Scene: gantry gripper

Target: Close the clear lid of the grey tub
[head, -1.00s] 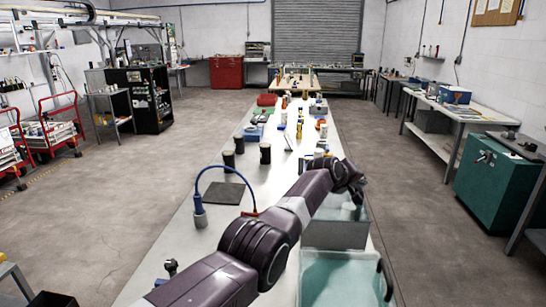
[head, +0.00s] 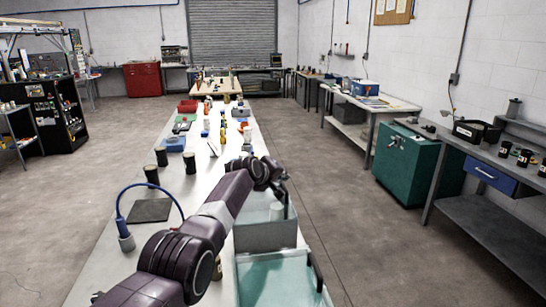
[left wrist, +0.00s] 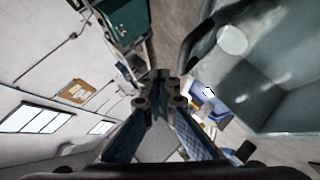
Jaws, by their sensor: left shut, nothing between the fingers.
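The grey tub (head: 262,238) stands at the near right of the long table. Its clear, pale-green lid (head: 275,283) is open, folded down on the near side, with a dark handle (head: 317,270) on its right edge. A white cylinder (head: 277,211) stands in the tub; it also shows in the left wrist view (left wrist: 232,40). My left gripper (head: 285,196) is over the tub's far right part, apart from the lid. In the left wrist view its fingers (left wrist: 160,88) are together and empty, beside the tub (left wrist: 285,80). My right gripper is out of view.
The long table (head: 193,215) holds dark cups (head: 151,175), a black mat (head: 149,210) with a blue hose (head: 120,205), and several small items farther back. Bare floor (head: 345,230) lies right of the table. A teal cabinet (head: 410,165) stands beyond it.

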